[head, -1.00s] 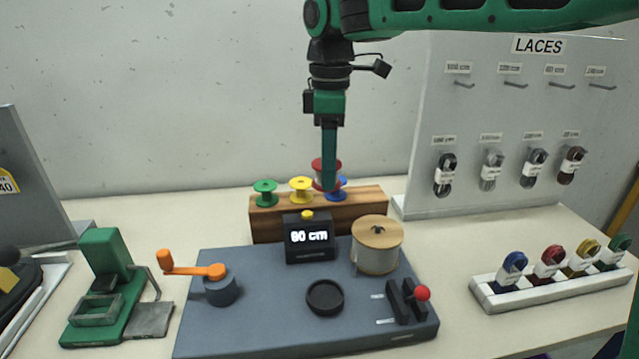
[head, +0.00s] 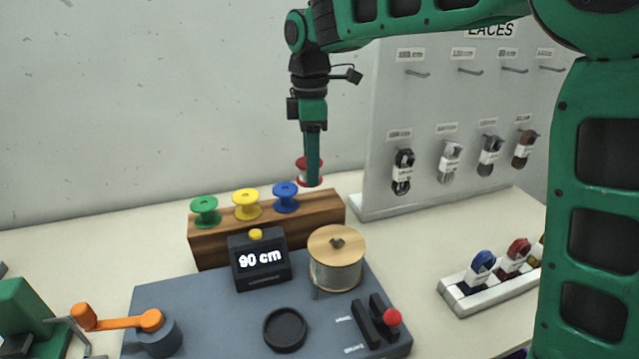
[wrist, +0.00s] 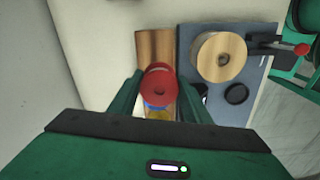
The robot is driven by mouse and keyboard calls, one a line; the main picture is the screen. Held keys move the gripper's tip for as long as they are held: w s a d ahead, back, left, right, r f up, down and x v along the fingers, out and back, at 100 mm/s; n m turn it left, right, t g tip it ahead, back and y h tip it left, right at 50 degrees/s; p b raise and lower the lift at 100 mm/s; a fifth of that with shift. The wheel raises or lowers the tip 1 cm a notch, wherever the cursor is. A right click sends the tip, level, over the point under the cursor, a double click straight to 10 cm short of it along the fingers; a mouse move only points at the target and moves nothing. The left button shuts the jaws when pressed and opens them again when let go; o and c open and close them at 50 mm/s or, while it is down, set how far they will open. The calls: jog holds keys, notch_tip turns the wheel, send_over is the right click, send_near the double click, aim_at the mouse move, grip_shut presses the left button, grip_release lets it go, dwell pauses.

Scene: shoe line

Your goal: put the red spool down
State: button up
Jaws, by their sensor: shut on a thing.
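The red spool (head: 301,171) is held in my gripper (head: 312,182), above the right end of the wooden rack (head: 325,212) in the head view. The gripper's fingers are shut on it. In the wrist view the red spool (wrist: 158,86) sits between the two fingers and partly covers the blue spool. The green spool (head: 205,211), yellow spool (head: 247,204) and blue spool (head: 286,197) stand on the rack in a row. The rack's right end shows no spool on it.
In front of the rack is a grey board with a 90 cm display (head: 261,261), a large wooden-topped reel (head: 336,262), a black dish (head: 285,330), an orange crank (head: 120,318) and a red-knobbed lever (head: 390,318). A lace panel (head: 385,130) stands behind right.

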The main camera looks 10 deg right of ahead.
jog(key=d, duration=0.1)
jog(key=w+d+f, duration=0.1)
jog(key=f, duration=0.1)
jog(key=shift+w+d, duration=0.25)
jog(key=shift+d, duration=0.15)
jog(key=shift+f, duration=2)
jog(key=o, duration=1.2)
notch_tip(320, 180, up, 12)
